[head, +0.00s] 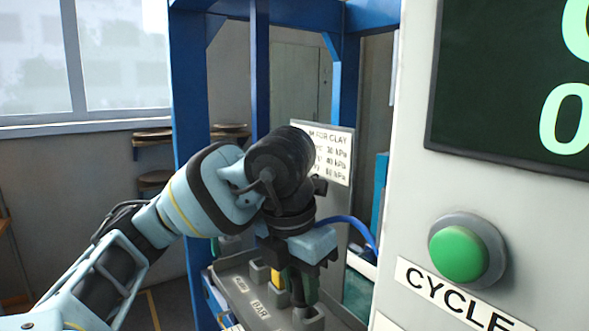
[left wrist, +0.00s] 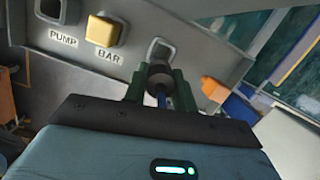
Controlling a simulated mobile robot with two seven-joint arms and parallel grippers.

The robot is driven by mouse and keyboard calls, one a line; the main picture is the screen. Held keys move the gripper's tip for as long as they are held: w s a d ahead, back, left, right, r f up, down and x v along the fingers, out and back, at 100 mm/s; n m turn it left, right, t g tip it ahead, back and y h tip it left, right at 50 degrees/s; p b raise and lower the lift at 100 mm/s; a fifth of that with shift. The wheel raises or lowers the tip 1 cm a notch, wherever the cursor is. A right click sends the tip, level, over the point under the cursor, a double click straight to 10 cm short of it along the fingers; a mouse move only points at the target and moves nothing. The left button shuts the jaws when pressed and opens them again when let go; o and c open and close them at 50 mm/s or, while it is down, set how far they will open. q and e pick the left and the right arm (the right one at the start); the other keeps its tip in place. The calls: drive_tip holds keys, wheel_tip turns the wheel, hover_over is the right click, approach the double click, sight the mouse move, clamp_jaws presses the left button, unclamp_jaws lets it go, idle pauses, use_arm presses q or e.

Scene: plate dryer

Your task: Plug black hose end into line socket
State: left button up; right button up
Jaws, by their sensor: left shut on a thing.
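My left gripper (head: 298,288) reaches down over a grey panel (head: 232,270) in the head view. In the left wrist view its dark green fingers (left wrist: 160,88) are shut on the black hose end (left wrist: 159,73), with a bit of blue below it. The hose end points at a square socket (left wrist: 163,47) right of the BAR label. I cannot tell whether its tip is inside or just short of it. That socket's own label is hidden. The PUMP socket (left wrist: 50,10) is further left, and a yellow plug (left wrist: 103,30) sits in the BAR socket. My right gripper is not in view.
A blue hose (head: 352,226) curves right from behind my gripper. A grey cabinet with a green button (head: 458,253) and CYCLE label stands close on the right. Blue frame posts (head: 190,100) and a printed sign (head: 328,150) stand behind. An orange piece (left wrist: 214,89) is right of the fingers.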

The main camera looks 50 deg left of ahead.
sight(295, 280)
use_arm(q)
drive_tip(key=shift+s+d+f+g, duration=0.1)
drive_tip(key=shift+d+f+g, duration=0.1)
drive_tip(key=shift+f, duration=0.45)
drive_tip(key=shift+s+d+f+g, duration=0.1)
drive_tip(key=shift+d+f+g, duration=0.1)
drive_tip(key=shift+f, duration=0.4)
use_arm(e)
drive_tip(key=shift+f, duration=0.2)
use_arm(q)
drive_tip(key=o, duration=0.6)
drive_tip(key=shift+w, duration=0.1)
drive_tip(key=o, duration=0.5)
drive_tip(key=shift+a+r, duration=0.1)
drive_tip(key=shift+a, duration=0.15)
drive_tip(key=shift+c, duration=0.2)
drive_tip(key=shift+r, duration=0.15)
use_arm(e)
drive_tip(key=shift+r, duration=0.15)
use_arm(q)
drive_tip(key=shift+r, duration=0.15)
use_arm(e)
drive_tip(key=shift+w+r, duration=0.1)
